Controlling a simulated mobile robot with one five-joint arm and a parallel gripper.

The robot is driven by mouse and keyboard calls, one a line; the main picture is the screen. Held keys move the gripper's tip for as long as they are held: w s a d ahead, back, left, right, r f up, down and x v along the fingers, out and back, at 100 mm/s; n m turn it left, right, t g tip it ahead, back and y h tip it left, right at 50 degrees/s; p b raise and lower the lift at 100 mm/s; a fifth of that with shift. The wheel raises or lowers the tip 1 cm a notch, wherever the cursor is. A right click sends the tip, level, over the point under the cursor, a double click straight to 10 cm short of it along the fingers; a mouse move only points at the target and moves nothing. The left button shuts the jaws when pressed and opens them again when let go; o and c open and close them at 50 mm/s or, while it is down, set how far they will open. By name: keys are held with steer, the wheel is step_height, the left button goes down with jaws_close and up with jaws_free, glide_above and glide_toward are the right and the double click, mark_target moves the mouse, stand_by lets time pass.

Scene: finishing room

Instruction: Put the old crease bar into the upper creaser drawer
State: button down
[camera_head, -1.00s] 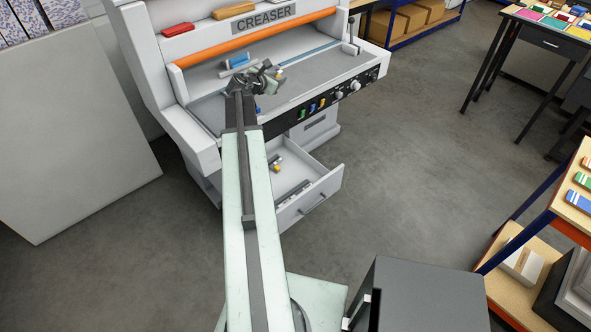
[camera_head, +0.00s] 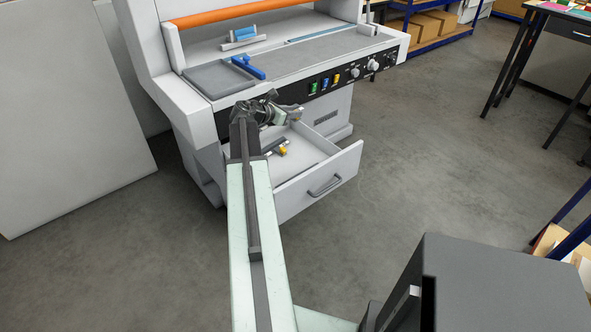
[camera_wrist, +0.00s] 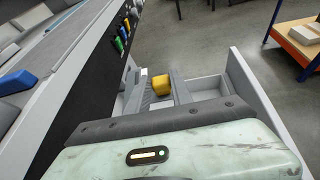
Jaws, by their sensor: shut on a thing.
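In the head view the held bar is small and mostly hidden by the gripper. My gripper is above the open creaser drawer (camera_head: 322,187), near its back left, below the creaser's front panel. The drawer is pulled out from the white creaser cabinet. A dark piece with a yellow end (camera_head: 282,149) lies inside it. My arm hides the drawer's left part. I cannot tell whether another drawer is below.
The creaser table (camera_head: 320,50) carries a blue-handled tool (camera_head: 248,67) and a blue-and-grey piece (camera_head: 240,38). Its edge and control panel (camera_head: 345,78) stand close above my gripper. Open floor lies right of the drawer. A grey board (camera_head: 65,120) leans at left.

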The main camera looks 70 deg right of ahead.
step_height(320, 180, down, 15)
steer(key=s+g+b, duration=0.1)
steer(key=b, duration=1.1)
steer(key=shift+s+a+f+m+g+y, duration=0.2)
steer(key=shift+s+a+m+g+y, duration=0.1)
steer(key=shift+g+y, duration=0.1)
step_height(320, 180, down, 7)
steer(key=b, duration=0.7)
steer(key=shift+f+b, duration=0.5)
steer(key=shift+b, duration=0.1)
steer(key=c, duration=1.1)
jaws_free()
steer(key=shift+o, duration=0.2)
steer(key=shift+r, duration=0.1)
